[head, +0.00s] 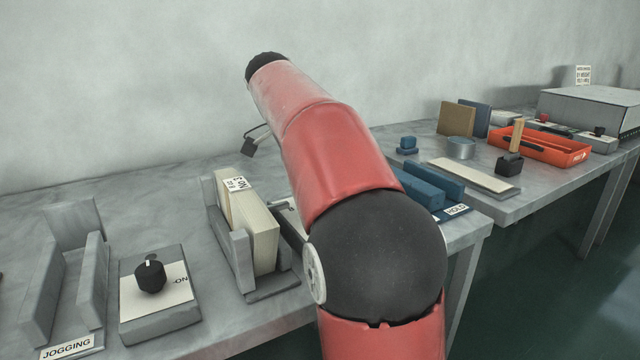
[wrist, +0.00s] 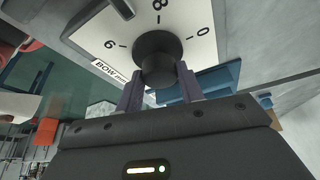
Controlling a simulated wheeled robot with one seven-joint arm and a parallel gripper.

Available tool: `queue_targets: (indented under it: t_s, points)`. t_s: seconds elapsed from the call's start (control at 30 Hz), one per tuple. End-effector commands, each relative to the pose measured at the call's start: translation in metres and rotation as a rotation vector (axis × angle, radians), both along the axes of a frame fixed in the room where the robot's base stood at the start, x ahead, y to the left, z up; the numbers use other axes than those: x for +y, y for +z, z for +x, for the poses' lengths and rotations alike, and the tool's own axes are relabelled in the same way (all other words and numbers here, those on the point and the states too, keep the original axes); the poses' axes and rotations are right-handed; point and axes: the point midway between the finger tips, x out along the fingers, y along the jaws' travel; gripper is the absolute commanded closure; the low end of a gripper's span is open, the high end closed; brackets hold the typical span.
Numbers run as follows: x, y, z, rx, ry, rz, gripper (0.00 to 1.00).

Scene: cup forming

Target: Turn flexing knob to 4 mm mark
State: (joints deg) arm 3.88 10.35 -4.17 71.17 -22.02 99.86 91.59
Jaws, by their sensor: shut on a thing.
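The flexing knob (wrist: 155,52) is a round black knob in the wrist view. It stands on a pale dial plate (wrist: 95,38) labelled "BOW mm", where a 6, an 8 and a 0 are readable. The 4 mark does not show. My gripper (wrist: 160,84) is shut on the knob, with one finger on each side of it. A dark bar with a pale line lies at the top edge of the plate; I cannot tell if it belongs to the knob. In the head view my red arm hides the gripper and this knob.
A box with another black knob (head: 150,274) marked "ON" stands at left beside a grey "JOGGING" holder (head: 50,305). A grey holder (head: 238,262) with upright cream slabs is just left of my arm. Blue blocks (head: 432,184) and an orange tray (head: 552,151) lie to the right.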

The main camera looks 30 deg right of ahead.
Motion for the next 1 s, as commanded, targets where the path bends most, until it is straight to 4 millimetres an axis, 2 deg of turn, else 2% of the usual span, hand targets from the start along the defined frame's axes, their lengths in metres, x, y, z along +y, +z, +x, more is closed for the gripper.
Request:
queue_targets:
  t_s: [0.13, 0.17, 0.3, 0.67, 1.0]
  points:
    - [0.001, -0.001, 0.0, 0.001, 0.001, 0.002, 0.85]
    - [0.001, -0.001, 0.0, 0.001, 0.001, 0.002, 0.59]
    - [0.0, -0.001, 0.0, 0.001, 0.002, 0.001, 0.41]
    - [0.002, 0.004, 0.001, -0.002, 0.003, 0.001, 0.41]
    - [0.021, 0.05, 0.006, -0.003, 0.003, 0.0, 0.41]
